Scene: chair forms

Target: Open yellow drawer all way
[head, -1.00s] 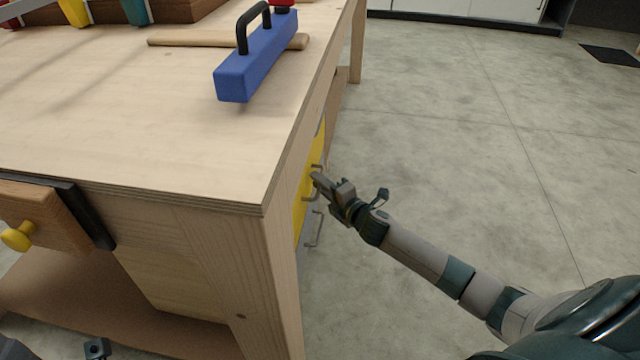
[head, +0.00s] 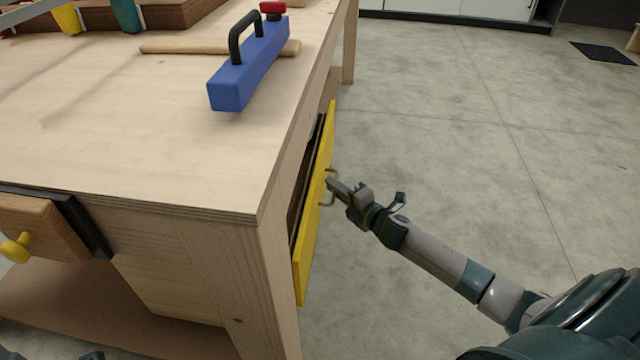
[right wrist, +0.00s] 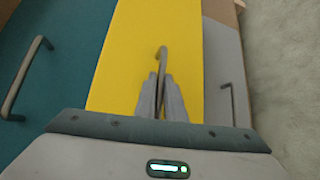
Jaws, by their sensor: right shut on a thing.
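The yellow drawer (head: 316,205) is on the right side of the wooden workbench and stands a little way out, with a dark gap behind its front. Its metal handle (head: 329,186) faces right. My right gripper (head: 332,184) is shut on that handle. In the right wrist view the yellow drawer front (right wrist: 150,70) fills the middle, and the handle (right wrist: 162,58) sits between the fingers of my right gripper (right wrist: 163,85). A small dark part at the bottom left of the head view may belong to my left arm; the left gripper cannot be made out.
The workbench (head: 120,130) holds a blue block with a black handle (head: 248,65) and a wooden stick (head: 190,46). In the right wrist view a teal front (right wrist: 50,60) and a grey front (right wrist: 222,70) flank the drawer. The floor (head: 470,120) to the right is clear.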

